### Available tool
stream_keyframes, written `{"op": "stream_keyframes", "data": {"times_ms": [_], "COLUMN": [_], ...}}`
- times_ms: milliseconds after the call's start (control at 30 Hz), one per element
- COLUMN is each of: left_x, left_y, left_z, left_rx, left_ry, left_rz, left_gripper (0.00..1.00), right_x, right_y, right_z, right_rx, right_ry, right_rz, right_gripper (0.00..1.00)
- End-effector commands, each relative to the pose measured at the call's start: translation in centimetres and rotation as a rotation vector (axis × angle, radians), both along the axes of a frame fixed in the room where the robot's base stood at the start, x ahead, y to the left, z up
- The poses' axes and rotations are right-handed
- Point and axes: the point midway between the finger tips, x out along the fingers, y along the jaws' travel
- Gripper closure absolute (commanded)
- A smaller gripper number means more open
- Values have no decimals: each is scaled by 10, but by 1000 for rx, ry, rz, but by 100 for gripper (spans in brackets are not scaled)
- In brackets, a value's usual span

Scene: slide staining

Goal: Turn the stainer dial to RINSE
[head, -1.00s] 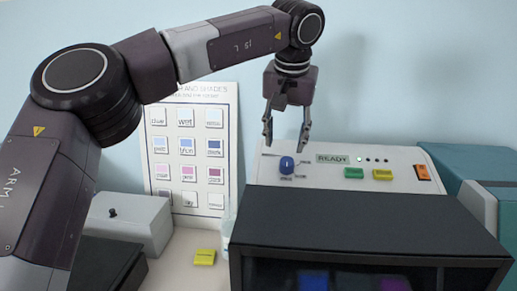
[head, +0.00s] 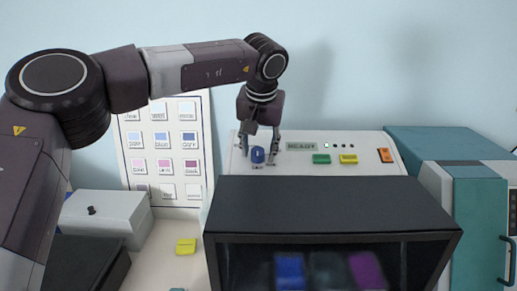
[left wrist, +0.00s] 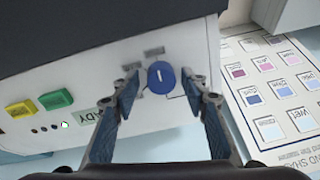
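The stainer (head: 368,142) has a white sloped panel above a dark front with a window. Its blue dial (head: 257,154) is at the left of the panel, and it also shows in the left wrist view (left wrist: 161,76) with a white pointer line. Small labels surround the dial, too small to read. My left gripper (head: 259,156) is open, its fingers on either side of the dial. In the left wrist view the fingertips (left wrist: 164,80) flank the dial with gaps, so they do not grip it. My right gripper is not in view.
The panel also has a READY display (head: 301,146), a green button (head: 321,159), a yellow button (head: 348,159) and an orange switch (head: 385,155). A shade chart (head: 123,160) stands left. A grey box (head: 108,217) and a yellow item (head: 186,246) lie left of the stainer. A teal cabinet (head: 477,225) stands right.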

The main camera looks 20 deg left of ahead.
Motion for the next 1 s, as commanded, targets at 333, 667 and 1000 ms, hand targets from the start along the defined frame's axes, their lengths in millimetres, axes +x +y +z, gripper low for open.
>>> {"op": "stream_keyframes", "data": {"times_ms": [333, 667, 1000], "left_x": [0, 0, 0], "left_y": [0, 1, 0], "left_z": [0, 0, 0], "left_rx": [0, -18, -107], "left_ry": [0, -5, -29], "left_rz": [0, 51, 278], "left_gripper": [98, 98, 98], "right_x": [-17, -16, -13], "right_y": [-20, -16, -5], "right_z": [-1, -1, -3], "right_rx": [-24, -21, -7], "right_ry": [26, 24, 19], "right_rz": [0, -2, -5], "right_gripper": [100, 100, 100]}}
